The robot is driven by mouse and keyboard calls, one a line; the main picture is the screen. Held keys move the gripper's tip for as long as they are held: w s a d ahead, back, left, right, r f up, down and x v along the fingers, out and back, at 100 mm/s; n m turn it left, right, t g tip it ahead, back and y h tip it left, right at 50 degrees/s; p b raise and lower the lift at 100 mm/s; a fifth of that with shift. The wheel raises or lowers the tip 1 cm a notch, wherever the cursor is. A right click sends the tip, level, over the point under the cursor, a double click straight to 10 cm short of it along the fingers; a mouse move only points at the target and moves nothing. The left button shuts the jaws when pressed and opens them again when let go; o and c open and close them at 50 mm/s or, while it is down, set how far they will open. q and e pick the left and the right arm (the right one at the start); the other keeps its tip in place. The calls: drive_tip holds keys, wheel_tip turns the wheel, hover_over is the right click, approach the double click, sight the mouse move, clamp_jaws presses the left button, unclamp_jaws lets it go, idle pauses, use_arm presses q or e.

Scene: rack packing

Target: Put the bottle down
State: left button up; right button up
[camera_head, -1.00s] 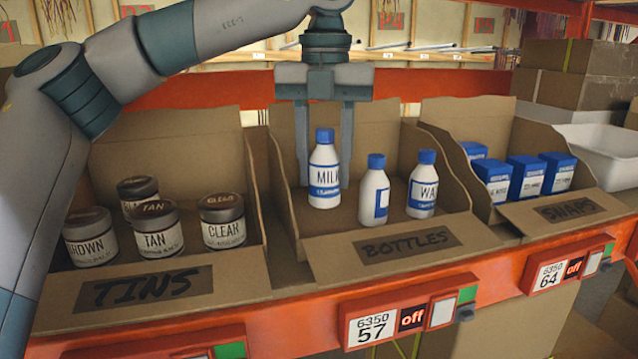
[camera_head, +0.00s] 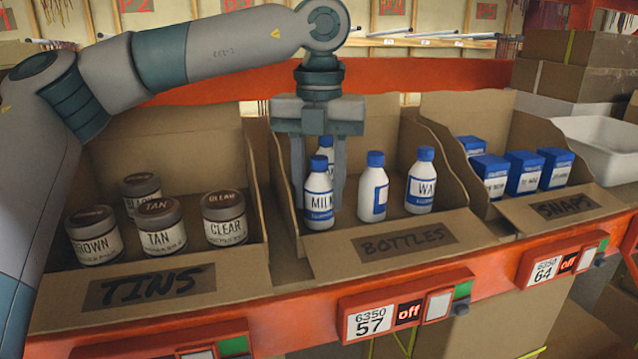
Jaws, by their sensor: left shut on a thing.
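My left gripper (camera_head: 319,200) is shut on a white bottle with a blue cap and a MILK label (camera_head: 319,201), with one finger on each side of it. The bottle is upright, inside the front left part of the cardboard box marked BOTTLES (camera_head: 405,243). Its base is low in the box, but I cannot tell whether it touches the floor. Another blue-capped bottle (camera_head: 326,142) stands behind it, mostly hidden. Two more bottles stand to the right: one plain-fronted (camera_head: 373,190) and one with a partly readable label (camera_head: 421,182). My right gripper is out of view.
A box marked TINS (camera_head: 150,290) with several dark-lidded tins is on the left. A box marked SNAPS (camera_head: 566,206) with several blue cartons is on the right. The orange shelf edge (camera_head: 290,325) runs along the front. A white bin (camera_head: 600,140) stands at far right.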

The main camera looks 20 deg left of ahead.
use_arm(q)
drive_tip(key=shift+f, duration=0.2)
drive_tip(key=o, duration=0.8)
drive_tip(key=shift+r, duration=0.15)
drive_tip(key=shift+r, duration=0.25)
wheel_tip(320, 180, up, 10)
drive_tip(key=b, duration=0.3)
drive_tip(key=shift+r, duration=0.85)
